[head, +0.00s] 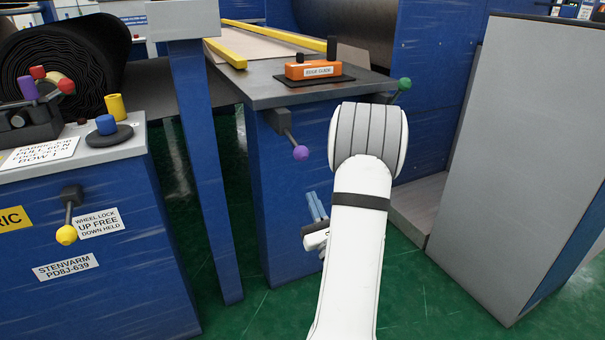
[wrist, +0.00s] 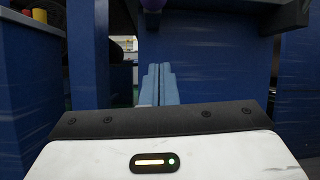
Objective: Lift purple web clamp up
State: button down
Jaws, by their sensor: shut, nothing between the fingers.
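The purple web clamp is a grey lever with a purple ball knob (head: 300,152). It hangs from a dark mount on the front of the blue stand under the grey table top and slants downward to the right. My white arm hides part of the stand's right side.
A green-knobbed lever (head: 404,85) sticks out at the table's right corner. An orange block (head: 309,70) sits on the grey table (head: 258,92). A yellow-knobbed lever (head: 66,234) is on the left cabinet. A blue post (head: 204,170) stands left of my gripper. A grey cabinet (head: 505,150) stands right.

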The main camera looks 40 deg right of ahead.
aim_at(294, 143)
jog(key=shift+w+r, duration=0.1)
jog(key=p+x, duration=0.5)
jog(key=x, duration=0.5)
jog(key=shift+s+a+r+b, duration=0.3)
jog(key=shift+s+r, duration=0.35)
jog(key=shift+s, duration=0.05)
jog(key=shift+s+a+r+b, duration=0.25)
jog(key=shift+s+a+r, duration=0.1)
jog(key=shift+s+r, duration=0.3)
jog(key=shift+d, duration=0.1)
